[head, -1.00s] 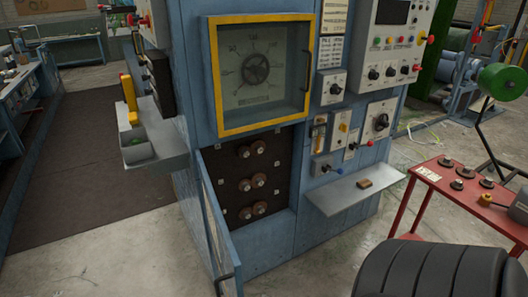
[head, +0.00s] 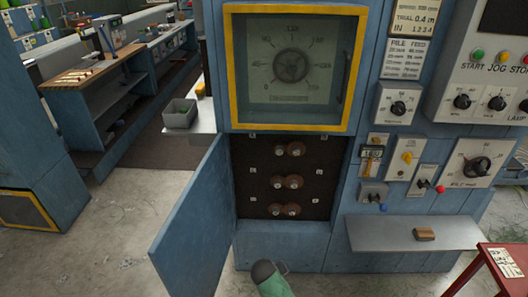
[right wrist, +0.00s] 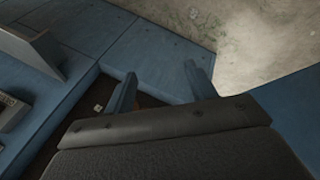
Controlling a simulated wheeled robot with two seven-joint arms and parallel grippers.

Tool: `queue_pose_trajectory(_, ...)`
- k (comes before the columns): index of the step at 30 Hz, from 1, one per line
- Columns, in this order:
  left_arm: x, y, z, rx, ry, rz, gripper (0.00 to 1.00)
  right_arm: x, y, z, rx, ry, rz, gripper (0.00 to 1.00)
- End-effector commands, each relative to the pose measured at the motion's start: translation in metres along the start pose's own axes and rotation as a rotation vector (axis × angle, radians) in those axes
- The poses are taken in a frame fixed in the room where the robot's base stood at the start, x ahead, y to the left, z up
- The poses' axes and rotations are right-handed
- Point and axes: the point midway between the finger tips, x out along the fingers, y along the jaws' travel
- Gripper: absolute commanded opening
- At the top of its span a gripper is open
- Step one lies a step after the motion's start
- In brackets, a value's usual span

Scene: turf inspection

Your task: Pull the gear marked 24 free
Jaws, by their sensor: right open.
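Several brown gears (head: 290,182) sit in pairs, in three rows, on the dark panel of an open low compartment in the blue machine. Their markings are too small to read, so I cannot tell which is the 24. The compartment's blue door (head: 194,222) is swung out to the left. In the right wrist view, my right gripper (right wrist: 161,84) is open, with nothing seen between its two fingers. Part of the compartment's dark opening (right wrist: 97,98) shows beyond it. My left gripper is not in view.
A yellow-framed dial window (head: 238,66) is above the gears. A small shelf (head: 375,236) with a brown block (head: 424,234) juts out at right, below knobs and switches. A red table (head: 488,262) stands at far right. Open concrete floor (head: 110,250) lies left of the door.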

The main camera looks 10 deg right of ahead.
Motion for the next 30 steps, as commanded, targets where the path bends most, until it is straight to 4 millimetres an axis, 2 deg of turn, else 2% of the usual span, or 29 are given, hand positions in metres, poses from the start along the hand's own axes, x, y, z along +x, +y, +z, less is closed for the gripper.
queue_pose_trajectory(1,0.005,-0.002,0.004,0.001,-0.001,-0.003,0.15,-0.007,0.014,-0.030,-0.004,0.015,0.042,0.56)
queue_pose_trajectory(8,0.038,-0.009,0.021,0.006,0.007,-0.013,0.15,-0.036,0.073,-0.137,-0.023,0.060,0.242,0.56)
queue_pose_trajectory(14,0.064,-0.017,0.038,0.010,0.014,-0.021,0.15,-0.081,0.129,-0.230,-0.025,0.101,0.425,0.56)
queue_pose_trajectory(18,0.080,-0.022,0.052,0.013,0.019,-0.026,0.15,-0.119,0.169,-0.290,-0.019,0.127,0.552,0.56)
queue_pose_trajectory(21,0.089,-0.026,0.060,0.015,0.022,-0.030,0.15,-0.146,0.192,-0.324,-0.013,0.142,0.630,0.56)
queue_pose_trajectory(24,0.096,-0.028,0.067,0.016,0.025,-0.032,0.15,-0.165,0.209,-0.347,-0.007,0.151,0.686,0.56)
queue_pose_trajectory(30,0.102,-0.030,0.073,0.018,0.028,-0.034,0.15,-0.183,0.225,-0.366,-0.001,0.159,0.738,0.56)
